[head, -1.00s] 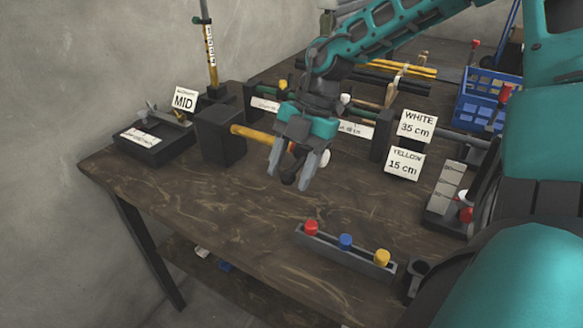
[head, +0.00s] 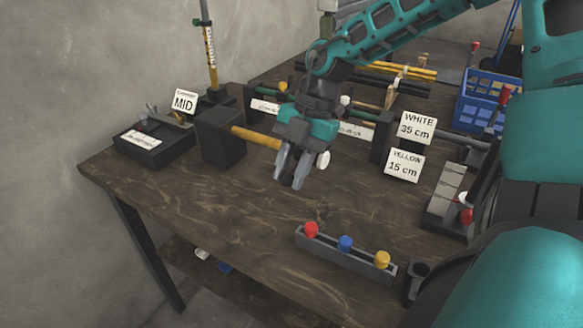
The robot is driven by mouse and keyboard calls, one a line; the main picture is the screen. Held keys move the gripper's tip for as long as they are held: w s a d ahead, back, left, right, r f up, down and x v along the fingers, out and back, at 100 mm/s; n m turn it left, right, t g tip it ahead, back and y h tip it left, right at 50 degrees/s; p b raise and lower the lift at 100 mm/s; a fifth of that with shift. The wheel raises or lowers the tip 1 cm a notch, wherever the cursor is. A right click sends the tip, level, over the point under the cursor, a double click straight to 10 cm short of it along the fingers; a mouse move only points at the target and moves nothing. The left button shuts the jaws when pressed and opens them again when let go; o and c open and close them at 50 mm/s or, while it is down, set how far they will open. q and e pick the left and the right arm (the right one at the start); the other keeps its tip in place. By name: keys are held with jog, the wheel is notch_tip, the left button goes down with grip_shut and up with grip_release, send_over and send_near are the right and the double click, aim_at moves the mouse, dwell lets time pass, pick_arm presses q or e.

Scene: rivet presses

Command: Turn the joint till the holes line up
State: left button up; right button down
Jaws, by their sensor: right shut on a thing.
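A yellow rod (head: 256,137) sticks out sideways from a dark block (head: 222,138) near the left of the table. My right gripper (head: 288,183) points down at the rod's right end, its fingers close together. It is shut on the dark joint there, which the fingers almost wholly hide. A white round knob (head: 323,159) shows just right of the fingers. The holes cannot be made out, so I cannot tell whether they line up. My left gripper is not in view.
A grey rack with red, blue and yellow pegs (head: 345,243) stands near the front edge. Cards reading WHITE 35 cm (head: 416,127) and YELLOW 15 cm (head: 403,165) stand to the right. A MID card (head: 184,102) and dark tray (head: 154,150) are at left.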

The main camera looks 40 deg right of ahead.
jog(key=shift+d+r+y, duration=0.1)
jog(key=shift+r+y, duration=0.25)
jog(key=shift+y, duration=0.25)
jog(key=c, duration=0.9)
grip_release()
jog(key=shift+o, duration=0.2)
